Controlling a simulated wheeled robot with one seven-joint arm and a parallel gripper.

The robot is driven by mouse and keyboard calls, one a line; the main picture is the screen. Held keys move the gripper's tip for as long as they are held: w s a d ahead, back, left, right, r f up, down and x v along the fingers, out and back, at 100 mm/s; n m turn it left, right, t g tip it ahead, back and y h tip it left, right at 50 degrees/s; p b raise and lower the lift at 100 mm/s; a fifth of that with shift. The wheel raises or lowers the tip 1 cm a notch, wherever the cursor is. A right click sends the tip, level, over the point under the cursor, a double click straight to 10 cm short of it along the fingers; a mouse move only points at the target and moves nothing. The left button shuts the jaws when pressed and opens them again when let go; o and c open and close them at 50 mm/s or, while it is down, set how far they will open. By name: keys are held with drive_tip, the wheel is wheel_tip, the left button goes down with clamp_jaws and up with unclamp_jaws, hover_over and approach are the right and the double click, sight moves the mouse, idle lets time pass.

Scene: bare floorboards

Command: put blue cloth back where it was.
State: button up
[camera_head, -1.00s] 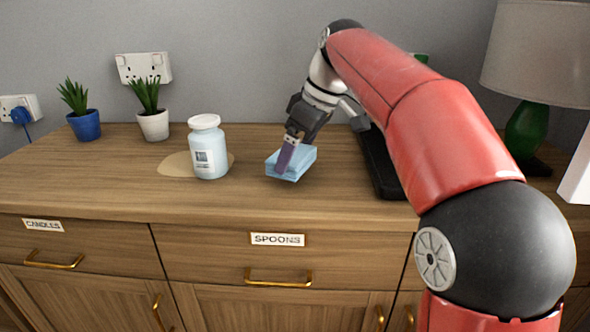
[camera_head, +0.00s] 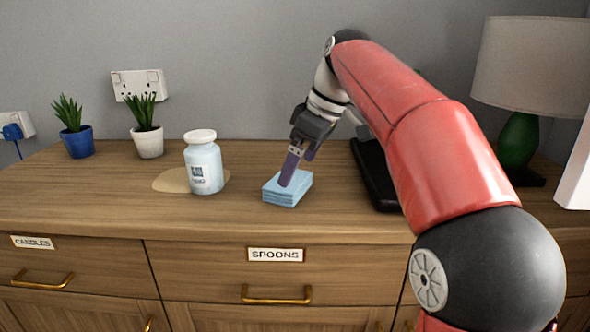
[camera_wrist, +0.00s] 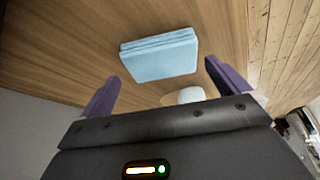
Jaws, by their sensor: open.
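The blue cloth (camera_head: 286,190) is a folded, layered light blue stack lying on the wooden cabinet top, right of the jar. It also shows in the wrist view (camera_wrist: 160,56), beyond the fingertips. My gripper (camera_head: 289,172) has purple fingers and is just above and behind the cloth in the head view. In the wrist view my gripper (camera_wrist: 165,88) is open, its fingers spread apart with nothing between them. The cloth appears apart from the fingers there.
A white-lidded jar (camera_head: 203,164) stands by a tan spill (camera_head: 170,181) left of the cloth. Two potted plants (camera_head: 74,140) (camera_head: 148,142) stand at the back left. A black object (camera_head: 370,172) and a green lamp (camera_head: 519,140) are to the right. The front counter strip is clear.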

drive_tip(key=p+v, duration=0.2)
drive_tip(key=v, duration=0.6)
drive_tip(key=s+d+f+m+t+h, duration=0.1)
drive_tip(key=s+d+f+m, duration=0.2)
drive_tip(key=s+f, duration=0.5)
drive_tip(key=s+d+f+m+t+h, duration=0.1)
drive_tip(key=s+d+f+m, duration=0.3)
drive_tip(key=s+f, duration=0.4)
drive_tip(key=s+d+f+m+t+h, duration=0.1)
drive_tip(key=s+d+f+m+h, duration=0.1)
drive_tip(key=s+f+m, duration=0.4)
wheel_tip(320, 180, down, 2)
drive_tip(key=shift+s+d+f+t, duration=0.15)
drive_tip(key=shift+s+d+t, duration=0.25)
drive_tip(key=shift+s+d, duration=0.65)
drive_tip(key=shift+s+a, duration=0.2)
